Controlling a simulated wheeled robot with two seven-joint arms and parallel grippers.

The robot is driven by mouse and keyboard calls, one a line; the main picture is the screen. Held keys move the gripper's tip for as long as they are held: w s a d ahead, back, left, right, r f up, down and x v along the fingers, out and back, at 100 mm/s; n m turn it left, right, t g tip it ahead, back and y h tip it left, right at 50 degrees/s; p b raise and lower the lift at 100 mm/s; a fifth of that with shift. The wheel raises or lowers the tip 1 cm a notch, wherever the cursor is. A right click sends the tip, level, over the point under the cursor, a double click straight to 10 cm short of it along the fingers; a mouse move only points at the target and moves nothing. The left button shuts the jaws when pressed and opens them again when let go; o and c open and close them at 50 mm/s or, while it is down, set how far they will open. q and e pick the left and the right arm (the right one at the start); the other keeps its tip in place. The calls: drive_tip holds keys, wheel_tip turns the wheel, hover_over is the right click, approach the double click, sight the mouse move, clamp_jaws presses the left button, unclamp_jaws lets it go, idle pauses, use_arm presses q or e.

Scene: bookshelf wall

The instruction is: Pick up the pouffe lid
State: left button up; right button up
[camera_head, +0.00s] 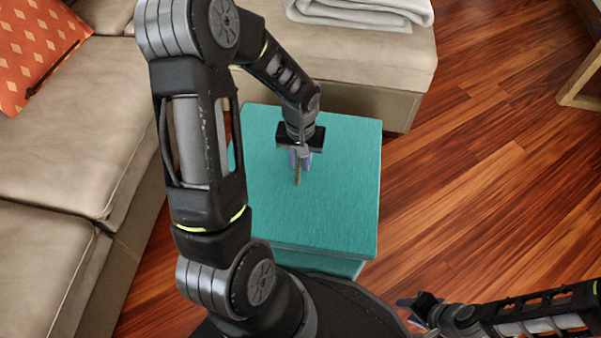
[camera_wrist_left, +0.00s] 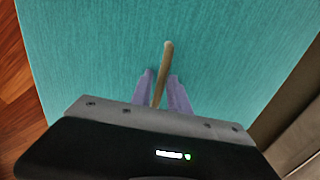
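The teal pouffe lid (camera_head: 343,205) is a flat, square, fabric-covered top, level in the head view. It fills most of the left wrist view (camera_wrist_left: 90,45). My left gripper (camera_head: 299,163) points down over the lid's middle. Its two purple fingers (camera_wrist_left: 162,78) stand close on either side of a thin wooden stick-like piece (camera_wrist_left: 167,52), which reaches past the fingertips. I cannot tell whether they press on it, or how it joins the lid. My right gripper (camera_head: 407,312) is at the bottom right, away from the lid, its fingers apart and nothing visible between them.
The pouffe's teal body (camera_head: 330,265) shows below the lid's front edge. A beige sofa (camera_head: 60,150) stands on the left and behind, with an orange patterned cushion (camera_head: 35,45) and a folded grey blanket (camera_head: 365,10).

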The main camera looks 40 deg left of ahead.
use_arm(q)
clamp_jaws()
drive_tip(key=shift+w+r, duration=0.1)
idle(0.9)
